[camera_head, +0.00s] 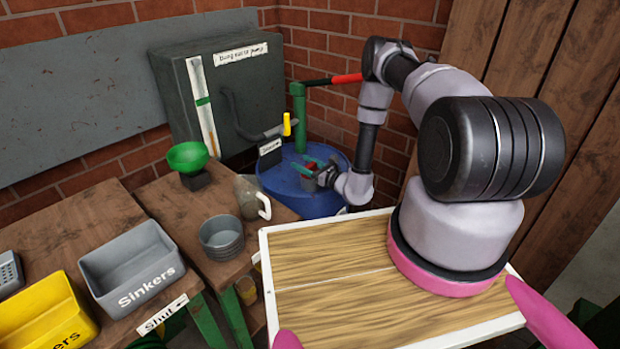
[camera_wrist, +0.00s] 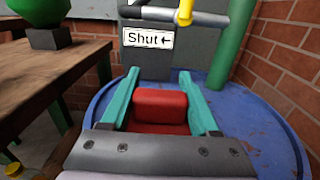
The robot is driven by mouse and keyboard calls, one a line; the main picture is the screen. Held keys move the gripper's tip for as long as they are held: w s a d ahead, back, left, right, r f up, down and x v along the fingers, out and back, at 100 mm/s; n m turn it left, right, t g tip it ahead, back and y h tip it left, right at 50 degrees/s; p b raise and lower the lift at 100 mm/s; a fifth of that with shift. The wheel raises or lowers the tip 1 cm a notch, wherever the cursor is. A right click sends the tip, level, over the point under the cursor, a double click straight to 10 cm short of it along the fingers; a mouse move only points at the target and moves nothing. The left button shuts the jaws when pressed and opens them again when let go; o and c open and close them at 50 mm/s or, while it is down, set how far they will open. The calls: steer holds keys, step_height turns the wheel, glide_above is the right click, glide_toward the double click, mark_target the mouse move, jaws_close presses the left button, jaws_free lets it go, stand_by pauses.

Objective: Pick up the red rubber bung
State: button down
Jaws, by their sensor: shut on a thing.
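The red rubber bung (camera_wrist: 161,104) sits between the two green fingers of my gripper (camera_wrist: 160,92) in the wrist view. The fingers touch its sides, and its lower part is partly hidden by the gripper's body. In the head view my gripper (camera_head: 318,165) is small, over the blue drum, with the red bung (camera_head: 309,168) just showing at it. The blue drum (camera_wrist: 265,135) lies below and behind the gripper. I cannot tell whether the bung is clear of the drum's top.
A pipe with a yellow lever (camera_head: 287,124) and a "Shut" sign (camera_wrist: 148,38) stands just beyond the gripper. A table at the left bears a jug (camera_head: 247,198), metal bowls (camera_head: 222,236) and a green bowl (camera_head: 188,156).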

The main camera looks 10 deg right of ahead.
step_height(320, 180, up, 10)
steer(key=w+d+r+m+t+h, duration=0.1)
steer(key=d+r+m+t+h, duration=0.2)
steer(key=d+r+m+h, duration=0.6)
steer(key=s+d+r+n+h, duration=0.1)
steer(key=s+d+r, duration=0.1)
steer(key=s+r, duration=0.2)
steer(key=shift+s+d+r+n+h, duration=0.2)
steer(key=shift+s+r+n+h, duration=0.15)
steer(key=shift+r, duration=0.25)
